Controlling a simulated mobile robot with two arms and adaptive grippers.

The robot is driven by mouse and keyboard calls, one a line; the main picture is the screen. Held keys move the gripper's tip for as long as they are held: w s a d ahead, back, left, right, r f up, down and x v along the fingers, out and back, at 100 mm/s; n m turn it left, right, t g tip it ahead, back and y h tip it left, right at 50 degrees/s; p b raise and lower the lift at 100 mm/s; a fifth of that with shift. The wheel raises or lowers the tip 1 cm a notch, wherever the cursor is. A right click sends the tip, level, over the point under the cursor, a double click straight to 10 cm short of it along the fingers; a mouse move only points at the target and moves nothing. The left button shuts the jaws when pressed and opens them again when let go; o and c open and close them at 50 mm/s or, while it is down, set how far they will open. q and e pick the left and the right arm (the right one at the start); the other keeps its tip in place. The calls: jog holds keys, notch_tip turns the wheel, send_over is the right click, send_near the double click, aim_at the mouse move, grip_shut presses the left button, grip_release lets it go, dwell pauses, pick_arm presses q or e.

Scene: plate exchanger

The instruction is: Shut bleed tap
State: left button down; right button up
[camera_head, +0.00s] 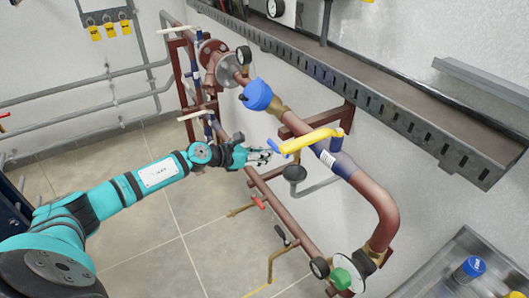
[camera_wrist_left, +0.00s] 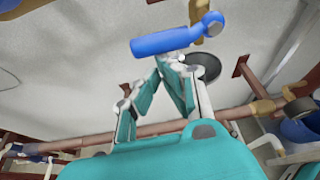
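The bleed tap appears to be the small valve with a blue lever (camera_wrist_left: 168,41) on a brownish body (camera_wrist_left: 198,12), above a dark round funnel (camera_wrist_left: 206,66). In the head view the lever's blue end (camera_head: 273,146) shows at the left end of the yellow handle, which hides most of the tap. My left gripper (camera_head: 269,155) is just left of and below that blue end. In the left wrist view its fingertips (camera_wrist_left: 160,66) come together just below the lever, with nothing seen between them. I cannot tell whether they touch it. My right gripper is not in view.
The dark funnel (camera_head: 295,173) with a grey pipe hangs below. A blue-capped fitting (camera_head: 257,95) and a perforated metal tray (camera_head: 370,95) are above. Lower pipes carry a red lever (camera_head: 258,202).

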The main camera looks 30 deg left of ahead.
pick_arm(q)
jog(key=shift+f+b, duration=2.2)
jog(key=shift+b, duration=1.1)
jog(key=b+v, duration=0.1)
jog(key=v, duration=0.8)
jog(key=shift+s+r+b, duration=0.2)
jog(key=shift+s+b, duration=0.15)
jog(key=shift+s, duration=0.05)
jog(key=shift+s+a+r, duration=0.1)
jog(key=shift+a+r, duration=0.05)
